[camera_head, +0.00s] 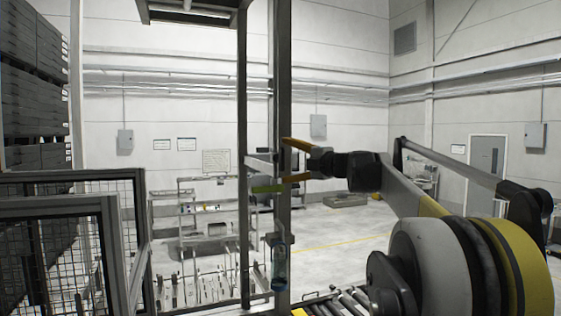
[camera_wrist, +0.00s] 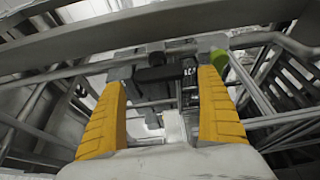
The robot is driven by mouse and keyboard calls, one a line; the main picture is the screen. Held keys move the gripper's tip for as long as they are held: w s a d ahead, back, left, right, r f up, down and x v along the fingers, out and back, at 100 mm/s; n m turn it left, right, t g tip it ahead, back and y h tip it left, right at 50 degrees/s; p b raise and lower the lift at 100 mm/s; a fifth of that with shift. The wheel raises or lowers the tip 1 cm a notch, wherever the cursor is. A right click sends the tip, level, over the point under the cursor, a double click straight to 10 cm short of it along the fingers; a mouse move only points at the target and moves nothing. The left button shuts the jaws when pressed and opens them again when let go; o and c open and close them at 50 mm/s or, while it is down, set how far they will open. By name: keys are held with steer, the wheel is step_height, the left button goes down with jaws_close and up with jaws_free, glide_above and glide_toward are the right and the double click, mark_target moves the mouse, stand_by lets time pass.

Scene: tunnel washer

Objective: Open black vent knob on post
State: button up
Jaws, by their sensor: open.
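My gripper (camera_head: 288,161) is open in the head view, its yellow fingers one above the other at the grey post (camera_head: 283,60). In the wrist view my gripper (camera_wrist: 165,76) has one finger on each side of a dark block-like part (camera_wrist: 155,73), which appears to be the black vent knob. The fingers look apart from it, and nothing is held. I cannot tell the knob's turn position. In the head view the knob is not distinguishable, being hidden or too small near the post and fingers.
A yellow-green handle (camera_head: 268,189) sits by the post just below my gripper; a green part (camera_wrist: 220,61) shows beside the right fingertip. A teal item (camera_head: 279,268) hangs lower on the post. Mesh guards (camera_head: 60,205) stand at left. Open floor (camera_head: 340,225) lies behind.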

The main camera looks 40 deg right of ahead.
steer(key=s+d, duration=0.1)
steer(key=s, duration=0.7)
steer(key=shift+s, duration=0.4)
steer(key=shift+d, duration=0.1)
